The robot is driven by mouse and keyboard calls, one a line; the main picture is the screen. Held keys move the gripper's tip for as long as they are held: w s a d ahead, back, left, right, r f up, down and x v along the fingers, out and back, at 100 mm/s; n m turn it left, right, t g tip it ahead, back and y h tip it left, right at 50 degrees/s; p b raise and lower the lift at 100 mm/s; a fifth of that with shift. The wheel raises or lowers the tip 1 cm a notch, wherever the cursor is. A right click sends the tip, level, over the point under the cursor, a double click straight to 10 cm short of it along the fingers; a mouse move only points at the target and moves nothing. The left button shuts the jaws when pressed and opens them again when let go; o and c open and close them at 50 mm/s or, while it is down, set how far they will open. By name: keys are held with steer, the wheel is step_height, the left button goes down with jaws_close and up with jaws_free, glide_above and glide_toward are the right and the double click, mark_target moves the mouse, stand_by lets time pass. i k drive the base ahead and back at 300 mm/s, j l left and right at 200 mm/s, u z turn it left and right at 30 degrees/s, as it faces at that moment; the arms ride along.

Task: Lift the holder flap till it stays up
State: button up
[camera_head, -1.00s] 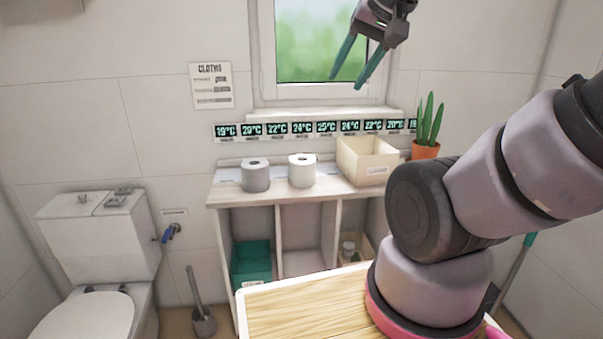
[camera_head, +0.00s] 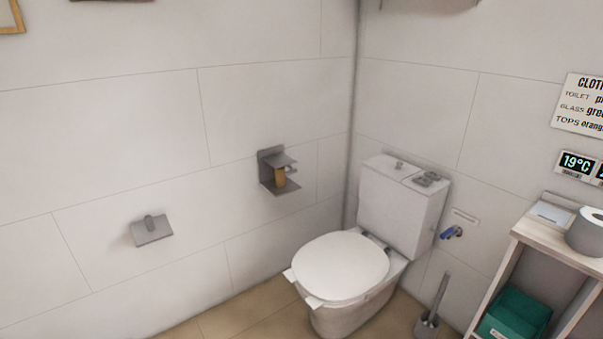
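A grey metal paper holder (camera_head: 152,230) is fixed low on the left wall. Its flat flap hangs down and forward from a small round mount at the top, and I see no roll on it. My gripper and arm are outside the current head view, so their place relative to the flap does not show.
A grey wall bracket (camera_head: 280,187) with a brown cylindrical thing in it is right of the holder. The toilet (camera_head: 343,266) stands in the corner. A brush (camera_head: 428,325) and a shelf unit (camera_head: 521,230) are at right. The wall below the holder is clear.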

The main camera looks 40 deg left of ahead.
mark_target(277, 161)
steer(key=u, duration=1.9)
steer(key=i+l+u, duration=0.1)
steer(key=i+l, duration=0.2)
steer(key=i, duration=0.15)
steer(key=i+l+u, duration=0.1)
steer(key=i+l, duration=0.3)
steer(key=i, duration=0.1)
